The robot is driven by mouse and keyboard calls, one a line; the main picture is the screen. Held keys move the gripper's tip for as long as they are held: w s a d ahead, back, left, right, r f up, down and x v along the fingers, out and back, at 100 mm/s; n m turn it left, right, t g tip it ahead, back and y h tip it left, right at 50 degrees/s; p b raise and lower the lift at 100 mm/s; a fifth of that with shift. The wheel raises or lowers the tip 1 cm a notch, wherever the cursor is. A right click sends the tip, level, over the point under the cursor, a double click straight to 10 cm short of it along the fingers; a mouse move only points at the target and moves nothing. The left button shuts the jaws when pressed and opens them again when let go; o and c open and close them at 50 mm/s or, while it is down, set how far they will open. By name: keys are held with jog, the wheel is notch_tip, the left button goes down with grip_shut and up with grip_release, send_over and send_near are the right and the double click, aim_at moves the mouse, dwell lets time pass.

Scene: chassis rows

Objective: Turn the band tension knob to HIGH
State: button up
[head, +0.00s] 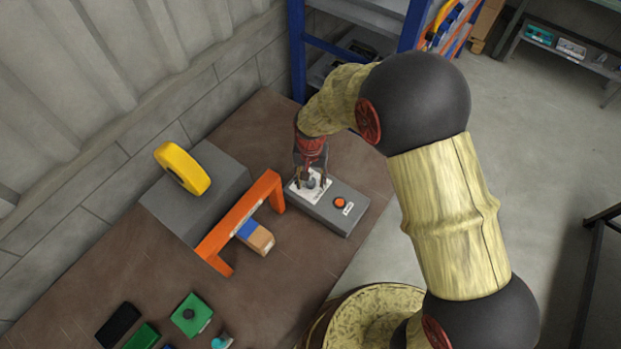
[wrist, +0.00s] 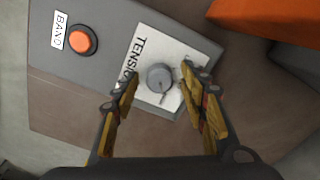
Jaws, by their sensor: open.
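The tension knob (wrist: 160,77) is a round grey dial with a pointer mark, on a white plate (wrist: 143,45) printed "TENSION". The plate is on a grey control box (wrist: 100,22), which also shows in the head view (head: 335,222). My gripper (wrist: 160,82) is open, with one finger on each side of the knob in the wrist view. I cannot tell whether the fingers touch it. In the head view my gripper (head: 311,180) is over the plate and partly hides the knob. The scale markings, including HIGH, are not readable.
An orange button (wrist: 81,40) labelled "BAND" is on the same box. Green parts (head: 191,314) lie at the front left.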

notch_tip(320, 180, up, 12)
dwell(0.6)
dwell(0.5)
